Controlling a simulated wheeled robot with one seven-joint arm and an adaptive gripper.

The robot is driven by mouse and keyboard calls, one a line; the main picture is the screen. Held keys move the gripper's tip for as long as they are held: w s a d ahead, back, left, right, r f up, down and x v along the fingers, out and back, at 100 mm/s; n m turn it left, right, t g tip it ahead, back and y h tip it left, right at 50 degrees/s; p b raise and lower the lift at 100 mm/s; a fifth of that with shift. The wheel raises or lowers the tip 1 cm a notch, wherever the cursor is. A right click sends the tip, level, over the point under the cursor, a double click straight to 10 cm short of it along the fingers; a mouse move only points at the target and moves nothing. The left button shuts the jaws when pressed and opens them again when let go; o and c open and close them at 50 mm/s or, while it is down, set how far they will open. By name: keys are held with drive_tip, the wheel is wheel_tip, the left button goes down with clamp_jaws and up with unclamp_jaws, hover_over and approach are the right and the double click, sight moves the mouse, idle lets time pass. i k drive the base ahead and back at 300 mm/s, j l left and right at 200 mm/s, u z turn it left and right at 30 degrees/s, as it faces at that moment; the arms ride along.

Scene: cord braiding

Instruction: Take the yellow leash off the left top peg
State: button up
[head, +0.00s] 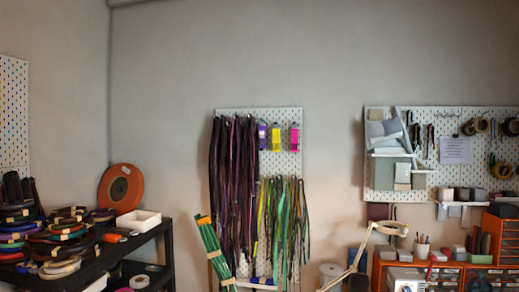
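A white pegboard (288,113) hangs on the back wall in the head view. Long dark and purple straps (233,185) hang from its top left and hide the pegs there. Three small items, purple (262,137), yellow (276,138) and pink (294,138), hang in a row at its top right. Yellow and green straps (283,220) hang below them, with yellowish ones (262,212) at their left side. I cannot tell which of these is the yellow leash. My gripper is not in view.
A black shelf (155,236) at left holds coiled cords (60,240), an orange disc (121,188) and a white box (138,220). A green bundle (214,248) leans before the pegboard. A beige lamp (385,231) stands at right, before orange drawers (497,235) and another pegboard (475,113).

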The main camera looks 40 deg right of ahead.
sight(276, 131)
drive_tip(key=i+z, duration=0.2)
drive_tip(key=z, duration=0.15)
drive_tip(key=i+z, duration=0.35)
drive_tip(key=k+l, duration=0.05)
drive_tip(key=k, duration=0.05)
